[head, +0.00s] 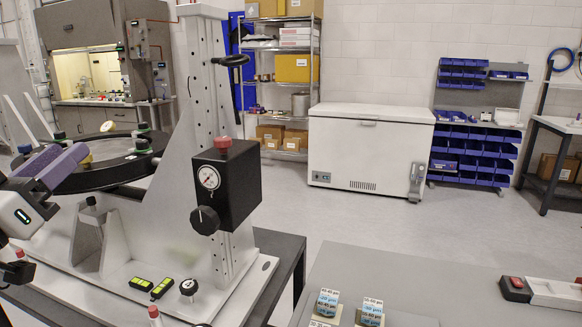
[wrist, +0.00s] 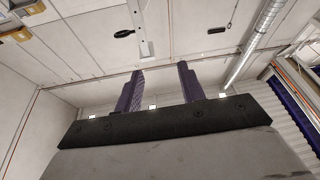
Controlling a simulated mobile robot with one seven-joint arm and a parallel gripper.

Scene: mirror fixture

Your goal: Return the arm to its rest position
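My gripper (head: 64,155) is at the left edge of the head view, with purple fingers pointing up and to the right. They overlap the near left side of a round black-rimmed mirror fixture (head: 108,178); I cannot tell whether they touch it. In the wrist view my gripper (wrist: 158,75) shows two purple fingers standing apart with nothing between them. Most of my arm is out of view.
The fixture's white upright (head: 207,90) carries a black gauge box (head: 240,185). A grey table (head: 400,270) at the lower right holds small labelled boxes (head: 328,302) and a red-switched device (head: 517,285). Open floor (head: 340,220) lies before a white chest freezer (head: 370,145).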

